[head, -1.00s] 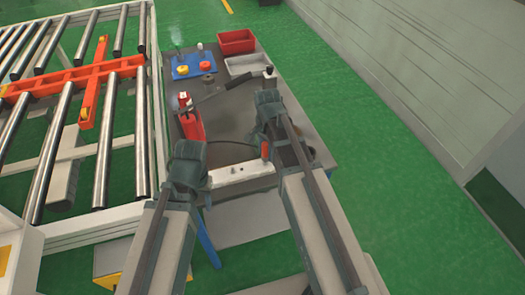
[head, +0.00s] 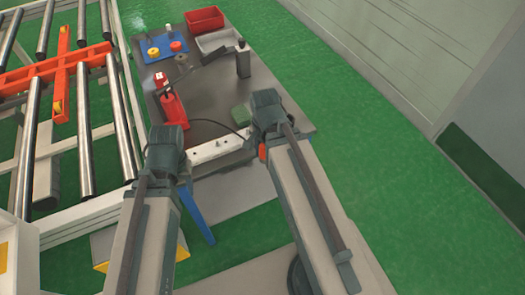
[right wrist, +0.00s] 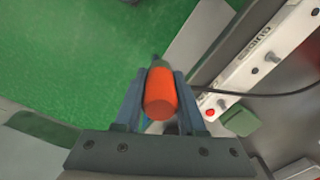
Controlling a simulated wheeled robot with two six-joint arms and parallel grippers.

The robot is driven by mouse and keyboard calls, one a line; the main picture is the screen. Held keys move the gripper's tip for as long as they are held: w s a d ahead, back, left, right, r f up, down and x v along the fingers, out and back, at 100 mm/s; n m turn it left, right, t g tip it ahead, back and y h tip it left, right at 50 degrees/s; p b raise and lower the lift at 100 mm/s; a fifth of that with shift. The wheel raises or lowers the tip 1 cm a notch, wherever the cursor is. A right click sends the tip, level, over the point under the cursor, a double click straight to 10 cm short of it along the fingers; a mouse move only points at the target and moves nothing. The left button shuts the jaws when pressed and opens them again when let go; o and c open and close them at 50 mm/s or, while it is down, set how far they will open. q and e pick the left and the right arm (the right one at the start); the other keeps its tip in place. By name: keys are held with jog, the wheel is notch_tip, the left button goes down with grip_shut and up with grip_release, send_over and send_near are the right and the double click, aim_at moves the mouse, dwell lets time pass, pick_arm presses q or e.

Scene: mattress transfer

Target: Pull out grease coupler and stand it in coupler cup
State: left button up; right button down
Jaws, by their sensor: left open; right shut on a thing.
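An orange cylinder with a dark tip, which looks like the grease coupler (right wrist: 160,93), is between the fingers of my right gripper (right wrist: 156,98), which is shut on it. In the head view its orange part (head: 262,152) shows beside the right gripper (head: 267,118), near the table's right front. A black hose (right wrist: 255,94) runs toward it; where they join is hidden. A small round grey piece (head: 182,58) behind the red bottle may be the coupler cup; I cannot tell surely. My left gripper (head: 168,132) is open near the table's front left; its fingertips are hard to see.
A white rail (head: 217,149) lies along the table's front. A roller conveyor (head: 85,130) is at left.

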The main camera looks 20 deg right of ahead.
pick_arm(q)
jog(key=shift+r, duration=0.15)
pick_arm(e)
jog(key=shift+r, duration=0.15)
jog(key=shift+r+p, duration=3.65)
jog(key=shift+p, duration=0.15)
pick_arm(q)
notch_tip(320, 180, up, 7)
jog(key=shift+r, duration=0.15)
